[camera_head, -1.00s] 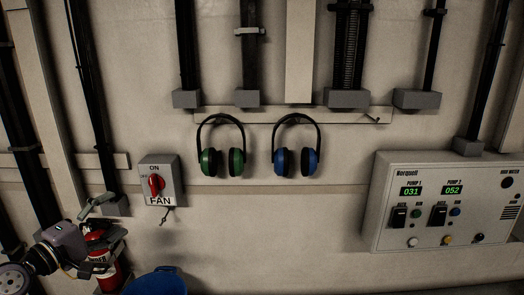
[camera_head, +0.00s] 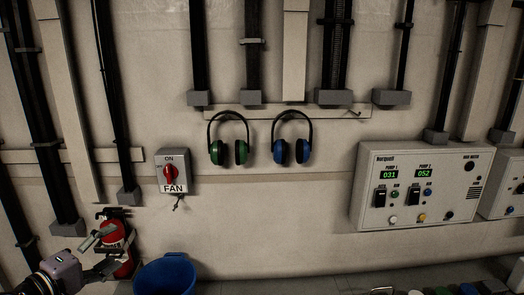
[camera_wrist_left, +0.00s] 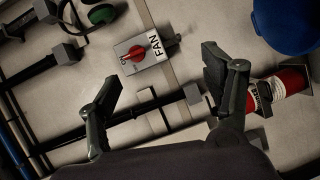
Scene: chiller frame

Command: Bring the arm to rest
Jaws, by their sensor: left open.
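My left arm comes in at the lower left of the head view. My left gripper (camera_head: 104,254) is low there, in front of the red fire extinguisher (camera_head: 122,236). In the left wrist view the fingers of the left gripper (camera_wrist_left: 165,95) stand wide apart with nothing between them. The fan switch box (camera_head: 173,172) is on the wall above and to the right of the gripper, its red knob upright towards ON. The box also shows beyond the fingers in the left wrist view (camera_wrist_left: 155,57). My right gripper is not in view.
Green ear muffs (camera_head: 215,152) and blue ear muffs (camera_head: 303,152) hang from a wall rail. A pump panel (camera_head: 450,190) is at the right. A blue bucket (camera_head: 165,275) stands right of the extinguisher. Dark pipes run up the wall. The wall's lower middle is clear.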

